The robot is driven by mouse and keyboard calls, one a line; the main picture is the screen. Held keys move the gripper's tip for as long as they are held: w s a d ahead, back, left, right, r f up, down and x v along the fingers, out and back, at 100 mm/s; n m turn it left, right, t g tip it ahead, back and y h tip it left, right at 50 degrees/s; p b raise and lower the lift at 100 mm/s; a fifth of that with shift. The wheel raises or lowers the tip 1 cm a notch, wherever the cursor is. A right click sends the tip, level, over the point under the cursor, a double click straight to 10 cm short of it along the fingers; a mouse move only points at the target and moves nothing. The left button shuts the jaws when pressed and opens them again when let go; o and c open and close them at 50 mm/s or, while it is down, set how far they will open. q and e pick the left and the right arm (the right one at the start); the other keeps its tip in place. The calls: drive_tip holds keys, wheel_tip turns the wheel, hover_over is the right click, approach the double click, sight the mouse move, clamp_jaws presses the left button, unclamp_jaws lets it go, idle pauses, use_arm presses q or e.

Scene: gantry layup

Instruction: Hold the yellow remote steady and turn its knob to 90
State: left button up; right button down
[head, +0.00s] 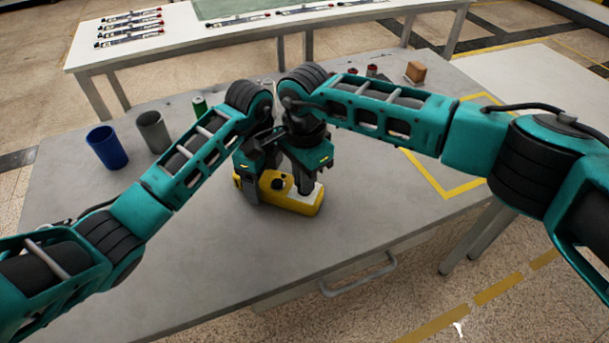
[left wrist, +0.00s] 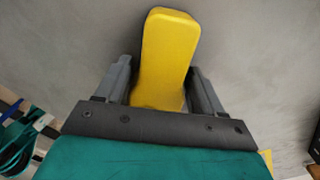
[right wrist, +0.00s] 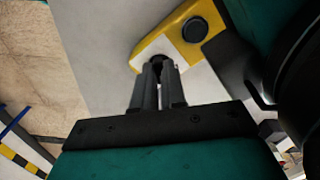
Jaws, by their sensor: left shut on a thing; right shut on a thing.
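The yellow remote (head: 299,207) lies on the grey table in the head view, with a white panel on its right end and a round black part on top. My left gripper (head: 258,190) is shut on the remote's body; in the left wrist view the remote (left wrist: 168,50) sits between the two fingers. My right gripper (head: 305,182) points down at the white-panel end. In the right wrist view its fingers (right wrist: 158,68) are nearly together around a small dark knob, mostly hidden. A larger round black button (right wrist: 195,29) sits further along the remote. The knob's reading cannot be seen.
A blue cup (head: 107,147), a grey cup (head: 154,132) and a green can (head: 199,106) stand at the table's left. A brown block (head: 416,71) stands at the back right. A yellow tape outline (head: 440,185) marks the right side. The front of the table is clear.

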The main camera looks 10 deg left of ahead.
idle(0.4)
drive_tip(key=c, duration=1.2)
unclamp_jaws()
wheel_tip(320, 180, up, 12)
drive_tip(key=shift+r, duration=0.1)
